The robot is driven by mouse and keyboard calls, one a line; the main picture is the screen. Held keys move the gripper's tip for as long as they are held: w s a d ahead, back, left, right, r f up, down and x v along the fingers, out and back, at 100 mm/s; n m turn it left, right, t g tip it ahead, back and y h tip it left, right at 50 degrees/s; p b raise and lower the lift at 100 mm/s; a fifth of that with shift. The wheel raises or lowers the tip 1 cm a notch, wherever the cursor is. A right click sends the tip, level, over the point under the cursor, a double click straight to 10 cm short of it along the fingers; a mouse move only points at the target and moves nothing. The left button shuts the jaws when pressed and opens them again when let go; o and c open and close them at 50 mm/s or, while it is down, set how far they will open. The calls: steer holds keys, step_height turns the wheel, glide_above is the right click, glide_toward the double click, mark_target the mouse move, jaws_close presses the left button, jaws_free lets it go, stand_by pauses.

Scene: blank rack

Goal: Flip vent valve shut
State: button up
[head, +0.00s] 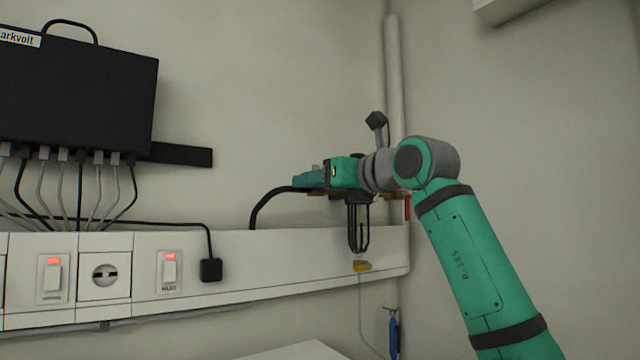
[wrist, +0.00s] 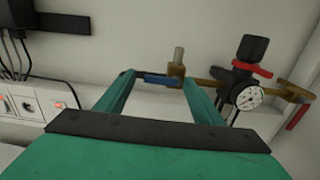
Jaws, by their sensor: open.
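My gripper (wrist: 157,88) is open, its two teal fingers spread on either side of a blue lever (wrist: 160,80). The lever lies roughly level across the gap, near the fingertips; I cannot tell whether a finger touches it. It joins a brass valve body (wrist: 177,70) with an upright stub, near the right finger. A red handle (wrist: 298,116) shows at the far right end of the brass line. The frames do not show which handle is the vent valve. In the head view my gripper (head: 308,178) is at the fittings above the ledge, largely hiding them.
A gauge (wrist: 249,97) and a black-knobbed regulator (wrist: 251,48) stand right of my gripper. A dark bowl (head: 358,225) hangs below my wrist. A black cable (head: 262,205) runs close by on the left. A black box (head: 75,85) hangs at left above switches on the white trunking (head: 240,270).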

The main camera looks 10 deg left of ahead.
steer(key=v, duration=1)
steer(key=shift+s+d, duration=0.25)
